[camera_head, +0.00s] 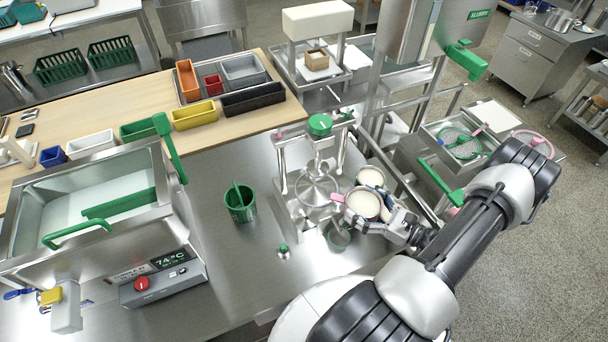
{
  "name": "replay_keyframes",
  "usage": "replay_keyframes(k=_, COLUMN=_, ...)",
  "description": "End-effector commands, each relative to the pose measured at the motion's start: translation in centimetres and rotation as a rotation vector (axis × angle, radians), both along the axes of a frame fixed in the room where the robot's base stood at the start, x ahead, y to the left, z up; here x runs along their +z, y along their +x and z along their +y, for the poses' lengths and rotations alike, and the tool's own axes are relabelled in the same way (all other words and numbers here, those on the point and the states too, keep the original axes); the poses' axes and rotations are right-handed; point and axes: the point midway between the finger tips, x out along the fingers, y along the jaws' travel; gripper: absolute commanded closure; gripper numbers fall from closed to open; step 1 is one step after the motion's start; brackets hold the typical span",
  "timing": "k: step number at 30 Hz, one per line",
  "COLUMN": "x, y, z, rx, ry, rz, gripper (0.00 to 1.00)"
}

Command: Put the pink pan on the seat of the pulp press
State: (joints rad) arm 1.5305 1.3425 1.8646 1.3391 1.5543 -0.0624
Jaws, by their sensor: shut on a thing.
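The pink pan (362,205) is a round vessel with a pale cream inside and a pink handle at its left. My gripper (386,217) is shut on its right side. The pulp press (320,126) appears to be the steel frame with a green knob on top. Its round seat (316,190) is low between the posts, left of the pan. The pan is beside the seat in this view, and its height above the bench is hard to tell. My gripper partly hides the pan's right side.
Another round vessel with cream contents (371,177) stands just behind the pan. A clear cup (338,238) is in front of the press. A green bucket (240,205) stands to the left, with a small green-topped knob (283,250) nearby. Bare steel bench lies between them.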

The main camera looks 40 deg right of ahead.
Motion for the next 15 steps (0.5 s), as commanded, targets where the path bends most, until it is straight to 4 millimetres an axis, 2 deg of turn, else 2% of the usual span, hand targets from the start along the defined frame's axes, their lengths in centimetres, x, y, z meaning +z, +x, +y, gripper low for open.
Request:
replay_keyframes(k=2, x=0.0, y=-1.1, z=-0.6, rx=-0.027, ry=-0.001, rz=-0.002, gripper=0.61)
replay_keyframes(k=5, x=-0.2, y=-1.0, z=-0.7, rx=-0.037, ry=0.0, rz=-0.003, gripper=0.61)
replay_keyframes(k=8, x=-0.3, y=0.8, z=-0.1, rx=-0.032, ry=0.001, rz=-0.003, gripper=0.61)
replay_keyframes(k=15, x=-0.3, y=7.2, z=1.4, rx=-0.031, ry=-0.001, rz=-0.002, gripper=0.61)
